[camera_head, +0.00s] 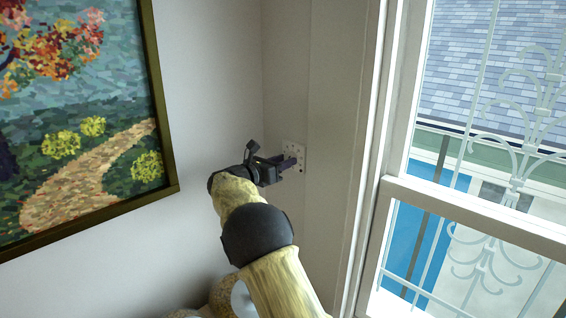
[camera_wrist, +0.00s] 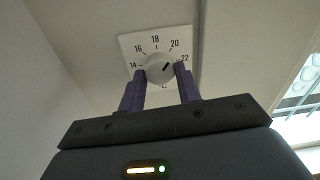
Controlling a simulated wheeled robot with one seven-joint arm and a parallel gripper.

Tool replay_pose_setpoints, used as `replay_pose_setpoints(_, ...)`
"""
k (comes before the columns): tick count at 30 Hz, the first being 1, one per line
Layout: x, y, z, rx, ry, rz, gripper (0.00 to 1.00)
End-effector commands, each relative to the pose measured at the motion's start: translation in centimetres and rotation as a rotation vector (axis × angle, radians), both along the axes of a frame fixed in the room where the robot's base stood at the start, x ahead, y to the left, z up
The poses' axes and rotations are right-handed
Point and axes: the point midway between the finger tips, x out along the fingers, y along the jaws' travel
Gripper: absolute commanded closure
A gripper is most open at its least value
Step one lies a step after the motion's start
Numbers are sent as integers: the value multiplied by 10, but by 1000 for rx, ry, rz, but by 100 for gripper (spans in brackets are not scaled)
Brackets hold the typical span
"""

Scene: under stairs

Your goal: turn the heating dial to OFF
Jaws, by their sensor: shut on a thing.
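The heating dial (camera_wrist: 160,68) is a round white knob on a square white plate (camera_wrist: 128,45) marked with numbers including 14, 16, 18, 20 and 22. Its dark pointer line slants up and right, between 20 and 22. An OFF mark cannot be made out. My gripper (camera_wrist: 159,72) has its two purple fingers at the left and right sides of the knob, shut on it. In the head view the plate (camera_head: 299,148) is on the wall, with my gripper (camera_head: 290,162) in front, hiding the knob.
A framed painting (camera_head: 165,120) hangs on the wall at left. A white-framed window (camera_head: 390,150) with an ornate grille outside (camera_head: 515,185) is at right. The wall between the painting and my gripper is bare. Something yellowish lies at the bottom, partly behind my arm.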

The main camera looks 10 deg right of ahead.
Motion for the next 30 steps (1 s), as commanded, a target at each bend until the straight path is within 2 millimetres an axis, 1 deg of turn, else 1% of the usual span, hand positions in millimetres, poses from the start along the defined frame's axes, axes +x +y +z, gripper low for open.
replay_pose_setpoints(7, 0, 0, -1, -32, 42, 0, 89)
replay_pose_setpoints(14, 0, 0, -3, -107, 147, 1, 89)
replay_pose_setpoints(30, -1, 0, -1, -394, 544, 0, 89)
